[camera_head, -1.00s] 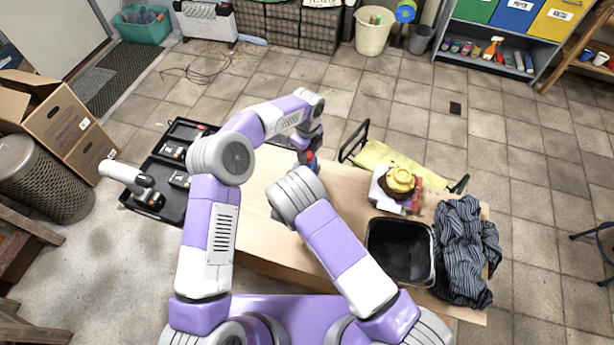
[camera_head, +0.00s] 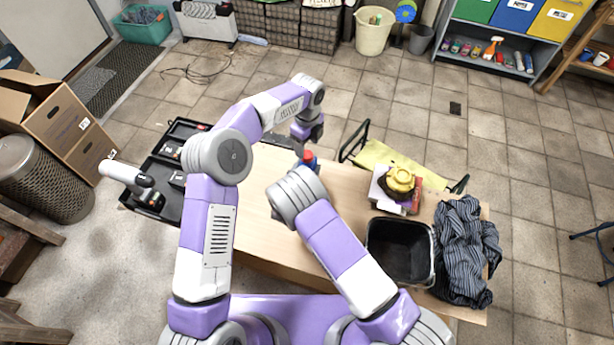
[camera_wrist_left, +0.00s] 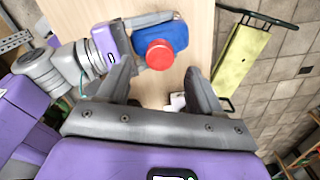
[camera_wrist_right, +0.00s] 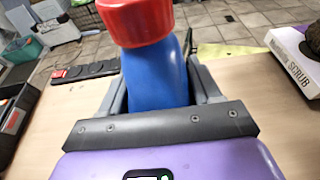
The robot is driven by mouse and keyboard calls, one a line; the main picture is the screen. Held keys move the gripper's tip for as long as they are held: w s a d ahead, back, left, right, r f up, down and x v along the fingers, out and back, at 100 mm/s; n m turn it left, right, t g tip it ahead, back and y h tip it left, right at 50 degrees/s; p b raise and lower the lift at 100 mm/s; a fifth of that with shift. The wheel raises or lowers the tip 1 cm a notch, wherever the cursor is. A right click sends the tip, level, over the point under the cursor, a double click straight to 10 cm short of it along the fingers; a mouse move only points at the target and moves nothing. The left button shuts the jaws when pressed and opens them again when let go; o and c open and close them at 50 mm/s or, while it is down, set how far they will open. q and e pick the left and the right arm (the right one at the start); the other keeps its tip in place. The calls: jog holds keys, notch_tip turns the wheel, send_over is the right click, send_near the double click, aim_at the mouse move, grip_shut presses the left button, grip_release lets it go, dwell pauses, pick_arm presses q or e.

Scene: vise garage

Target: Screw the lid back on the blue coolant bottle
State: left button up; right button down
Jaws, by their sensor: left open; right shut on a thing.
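The blue coolant bottle (camera_wrist_right: 157,80) stands upright in the right wrist view, with the red lid (camera_wrist_right: 135,20) on its top. In the head view the red lid (camera_head: 309,155) shows above the table, with a little of the bottle visible. My right gripper (camera_wrist_right: 155,92) is shut on the bottle's body, one finger on each side; my forearm hides it in the head view. My left gripper (camera_wrist_left: 158,70) is open and empty, just above the lid. The left wrist view looks down on the red lid (camera_wrist_left: 159,54) and blue bottle (camera_wrist_left: 176,34), beyond the fingertips and not touching them.
The wooden table (camera_head: 256,200) is bare left of the bottle. To the right are a box with a yellow object (camera_head: 400,180), a black bin (camera_head: 400,250) and a striped cloth (camera_head: 462,250). A black tool case (camera_head: 182,150) lies at the left.

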aim_at(307, 154)
pick_arm(q)
jog(key=shift+c, duration=0.4)
jog(key=n, duration=0.3)
jog(key=shift+s+r+n, duration=0.1)
jog(key=shift+r+n, duration=0.05)
jog(key=shift+n, duration=0.15)
jog(key=n, duration=0.4)
jog(key=shift+s+r, duration=0.1)
jog(key=shift+r, duration=0.05)
jog(key=n, duration=0.6)
jog(key=shift+r, duration=0.35)
jog(key=n, duration=0.3)
jog(key=r+n, duration=0.1)
jog(key=n, duration=0.5)
jog(key=r+n, duration=0.1)
jog(key=n, duration=0.3)
jog(key=shift+r, duration=0.15)
jog(key=shift+f, duration=4.05)
